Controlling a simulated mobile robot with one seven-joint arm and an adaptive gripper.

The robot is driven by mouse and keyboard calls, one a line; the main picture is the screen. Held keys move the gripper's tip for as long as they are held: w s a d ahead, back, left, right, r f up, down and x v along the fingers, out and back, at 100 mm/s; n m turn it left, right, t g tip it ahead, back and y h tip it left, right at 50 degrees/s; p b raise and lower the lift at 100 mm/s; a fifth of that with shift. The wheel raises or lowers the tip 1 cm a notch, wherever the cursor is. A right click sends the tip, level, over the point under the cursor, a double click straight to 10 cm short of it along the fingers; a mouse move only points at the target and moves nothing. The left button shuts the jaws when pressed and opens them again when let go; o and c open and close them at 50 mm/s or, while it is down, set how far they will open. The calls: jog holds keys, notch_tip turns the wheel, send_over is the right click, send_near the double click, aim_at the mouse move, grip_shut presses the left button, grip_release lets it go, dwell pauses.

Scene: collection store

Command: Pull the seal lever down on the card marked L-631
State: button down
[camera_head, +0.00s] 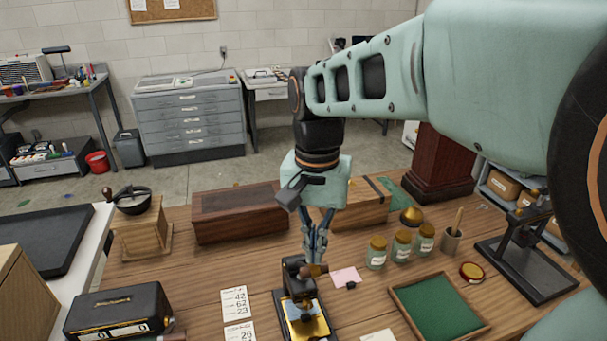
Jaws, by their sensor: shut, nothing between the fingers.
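A small black seal press (288,305) stands on the wooden table at the bottom middle, with a gold-coloured plate (306,320) at its base. Its lever has a brown grip (315,270) that points to the right near the top. My gripper (316,257) points down with its fingers together and empty, right at or just above this grip. I cannot tell whether they touch. The marking L-631 is not readable on any card. A pink card (346,276) lies right of the press, and a white card with numbers (237,305) lies left of it.
A second black press (520,250) stands at the right. Wooden boxes (238,213) line the back edge. A black device (118,312) and a grinder (142,235) stand left.

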jog(key=shift+f, duration=0.2)
jog(key=shift+f+b, duration=0.85)
jog(key=shift+f, duration=0.15)
jog(key=shift+s+d+f+b, duration=0.15)
jog(key=shift+s+f+b, duration=0.45)
jog(key=shift+f+b, duration=0.25)
jog(key=shift+s+d+f+b, duration=0.1)
jog(key=shift+s+f+b, duration=0.15)
jog(key=shift+f+b, duration=0.25)
jog(key=shift+s+f+b, duration=0.25)
jog(key=shift+f+b, duration=0.1)
jog(key=shift+f, duration=0.25)
